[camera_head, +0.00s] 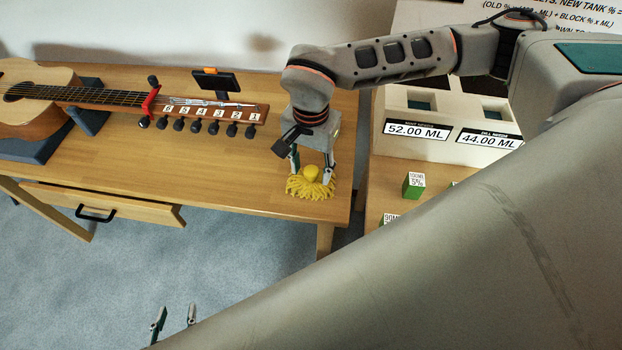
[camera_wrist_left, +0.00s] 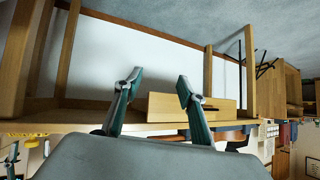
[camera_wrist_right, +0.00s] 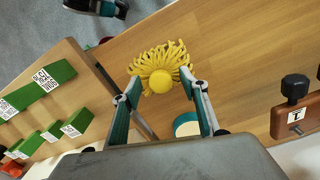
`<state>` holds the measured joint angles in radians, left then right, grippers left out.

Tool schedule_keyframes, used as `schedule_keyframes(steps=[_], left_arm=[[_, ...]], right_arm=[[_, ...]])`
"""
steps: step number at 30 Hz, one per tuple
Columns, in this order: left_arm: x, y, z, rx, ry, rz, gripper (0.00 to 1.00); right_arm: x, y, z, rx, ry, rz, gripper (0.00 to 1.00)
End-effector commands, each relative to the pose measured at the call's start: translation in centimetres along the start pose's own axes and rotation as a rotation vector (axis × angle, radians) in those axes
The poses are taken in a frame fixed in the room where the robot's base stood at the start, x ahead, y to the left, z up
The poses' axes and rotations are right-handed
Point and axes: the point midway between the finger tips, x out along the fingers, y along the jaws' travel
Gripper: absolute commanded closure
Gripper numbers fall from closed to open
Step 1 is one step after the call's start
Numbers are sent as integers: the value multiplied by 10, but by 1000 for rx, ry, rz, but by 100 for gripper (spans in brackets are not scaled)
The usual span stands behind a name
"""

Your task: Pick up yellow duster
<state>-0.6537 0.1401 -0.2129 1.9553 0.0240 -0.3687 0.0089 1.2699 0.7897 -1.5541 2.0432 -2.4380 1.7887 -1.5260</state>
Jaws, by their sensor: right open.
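The yellow duster (camera_head: 310,187) is a fringed yellow mop head with a round yellow knob, lying near the right end of the wooden table. It also shows in the right wrist view (camera_wrist_right: 160,66). My right gripper (camera_head: 311,168) is open above the duster, pointing down, with its fingers on either side of the knob. In the right wrist view, the knob lies between and slightly beyond the fingertips (camera_wrist_right: 159,90); I cannot tell whether they touch it. My left gripper (camera_head: 177,313) is open and empty, low in front of the table; its fingers also show in the left wrist view (camera_wrist_left: 160,82).
A guitar (camera_head: 40,105) lies on the left of the table, its headstock (camera_head: 215,110) reaching toward the middle. A drawer (camera_head: 100,205) stands open at the front. A bench with green blocks (camera_head: 413,186) stands to the right. A round teal-rimmed object (camera_wrist_right: 187,125) is near the duster.

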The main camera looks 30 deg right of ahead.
Motion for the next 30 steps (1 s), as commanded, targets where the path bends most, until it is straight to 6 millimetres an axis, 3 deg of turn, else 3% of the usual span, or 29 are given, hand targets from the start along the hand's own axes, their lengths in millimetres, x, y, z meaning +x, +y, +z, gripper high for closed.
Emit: schedule_keyframes(steps=[4, 11, 12, 17, 30], left_arm=[[2, -2, -6, 2, 12, -3, 60], [2, -3, -13, 2, 23, -5, 60], [2, -3, -13, 2, 23, -5, 60], [2, -3, -12, 2, 22, -5, 60], [2, -2, -5, 2, 9, -3, 60]], right_arm=[[14, 0, 0, 1, 0, 0, 56], [16, 0, 0, 1, 1, -1, 56], [16, 0, 0, 1, 1, -1, 59], [16, 0, 0, 0, 1, -1, 99], [10, 0, -1, 0, 2, -2, 99]])
